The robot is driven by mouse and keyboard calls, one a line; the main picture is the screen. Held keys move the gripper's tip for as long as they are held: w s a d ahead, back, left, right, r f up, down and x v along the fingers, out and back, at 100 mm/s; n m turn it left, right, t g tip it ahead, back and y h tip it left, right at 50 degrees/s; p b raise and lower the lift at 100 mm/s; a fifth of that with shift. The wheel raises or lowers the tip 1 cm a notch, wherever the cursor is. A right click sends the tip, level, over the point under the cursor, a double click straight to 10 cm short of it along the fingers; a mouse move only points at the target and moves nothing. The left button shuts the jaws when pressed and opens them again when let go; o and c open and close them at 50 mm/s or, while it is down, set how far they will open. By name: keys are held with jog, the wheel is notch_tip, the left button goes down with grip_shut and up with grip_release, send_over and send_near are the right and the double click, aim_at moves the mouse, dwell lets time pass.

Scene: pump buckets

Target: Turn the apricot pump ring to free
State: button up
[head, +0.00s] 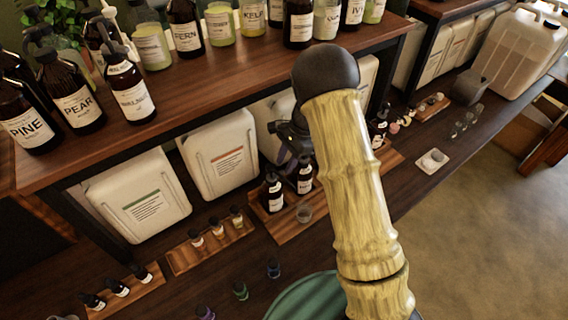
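My bamboo-textured arm crosses the middle of the view. A dark shape that seems to be my gripper (288,140) shows just left of the arm, over a wooden tray. Its fingers are too dark and small to read. Dark bottles with white labels stand on that tray below it: one at the left (272,192) and one close to the arm (304,178). Their tops merge with the dark gripper. I cannot make out an apricot label or a pump ring, and whether the gripper touches a bottle is unclear.
An upper wooden shelf (200,115) holds labelled bottles, including PINE (28,125) and PEAR (75,106). White canisters (140,200) stand beneath it. Open floor (470,220) lies at right.

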jog(key=shift+x, duration=1.05)
grip_shut()
jog(key=shift+r, duration=0.1)
jog(key=shift+w, duration=0.1)
jog(key=n, duration=0.2)
jog(key=w+a+n+g+h+p, duration=0.1)
jog(key=n, duration=0.2)
jog(key=shift+w+a, duration=0.1)
jog(key=shift+w, duration=0.05)
grip_release()
jog(key=shift+g, duration=0.3)
